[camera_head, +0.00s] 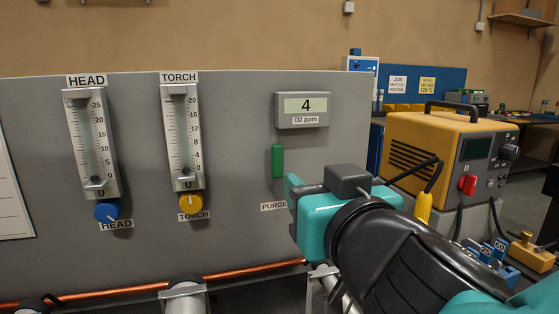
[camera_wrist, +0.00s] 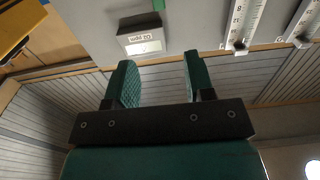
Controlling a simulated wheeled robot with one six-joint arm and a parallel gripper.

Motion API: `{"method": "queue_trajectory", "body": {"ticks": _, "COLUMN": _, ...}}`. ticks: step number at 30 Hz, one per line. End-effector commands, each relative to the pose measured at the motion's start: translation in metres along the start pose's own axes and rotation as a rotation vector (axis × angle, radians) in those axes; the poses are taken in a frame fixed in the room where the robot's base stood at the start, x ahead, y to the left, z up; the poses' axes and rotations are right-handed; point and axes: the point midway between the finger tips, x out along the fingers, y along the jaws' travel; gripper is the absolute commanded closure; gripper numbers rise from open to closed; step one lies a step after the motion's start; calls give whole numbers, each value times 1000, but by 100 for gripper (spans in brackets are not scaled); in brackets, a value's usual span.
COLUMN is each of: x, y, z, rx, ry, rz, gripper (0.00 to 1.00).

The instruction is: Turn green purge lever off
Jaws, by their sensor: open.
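The green purge lever (camera_head: 277,160) stands upright on the grey panel (camera_head: 237,140), above the partly covered PURGE label (camera_head: 272,206). In the wrist view a green piece, likely this lever (camera_wrist: 158,5), shows at the top edge, mostly cut off. My gripper (camera_head: 292,184) is just right of and below the lever in the head view, apart from it in the picture. The wrist view shows my gripper (camera_wrist: 155,68) open, its two green fingers spread with nothing between them. The gap in depth to the panel is hard to tell.
The O2 display (camera_head: 303,108) reads 4 above the lever. HEAD (camera_head: 92,140) and TORCH (camera_head: 181,136) flow meters with blue and yellow knobs are to the left. A copper pipe (camera_head: 230,274) runs low along the panel. A yellow welding machine (camera_head: 445,155) stands right.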

Motion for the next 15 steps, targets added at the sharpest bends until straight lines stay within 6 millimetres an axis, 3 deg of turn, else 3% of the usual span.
{"method": "queue_trajectory", "body": {"ticks": 5, "x": 27, "y": 3, "z": -7, "rx": -4, "ry": -5, "rz": 9, "gripper": 51}}
{"method": "queue_trajectory", "body": {"ticks": 15, "x": 106, "y": 3, "z": -7, "rx": -1, "ry": -5, "rz": 9, "gripper": 51}}
